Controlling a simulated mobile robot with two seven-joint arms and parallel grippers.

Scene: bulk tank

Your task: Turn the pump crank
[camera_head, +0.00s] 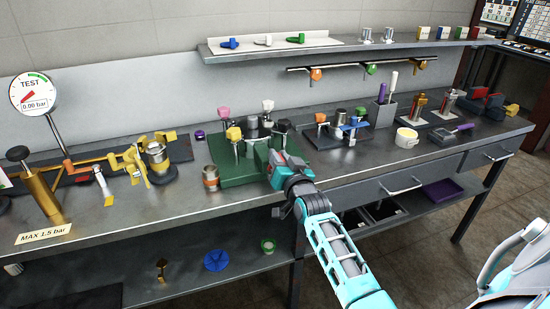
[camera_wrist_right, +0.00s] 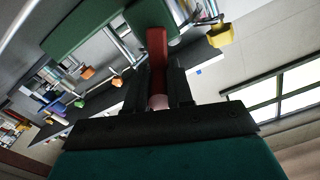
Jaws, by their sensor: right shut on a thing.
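A green pump-like block (camera_head: 252,152) stands on a green base plate (camera_head: 229,170) at the middle of the bench. My right gripper (camera_head: 279,172) is at the right front of this block, with its arm coming from the lower right. In the right wrist view, my right gripper (camera_wrist_right: 158,95) is shut around a red crank handle (camera_wrist_right: 157,48) with a pale pink end (camera_wrist_right: 158,101). The handle runs up to a green part (camera_wrist_right: 150,17). In the head view the fingers and wrist hide most of the handle. My left gripper is not in view.
A copper-banded can (camera_head: 211,178) stands left of the green plate. A gauge (camera_head: 33,92) reading 0.00 bar and a brass cylinder (camera_head: 43,192) stand at far left. A white cup (camera_head: 406,138) and tool racks stand to the right. The front bench edge is mostly clear.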

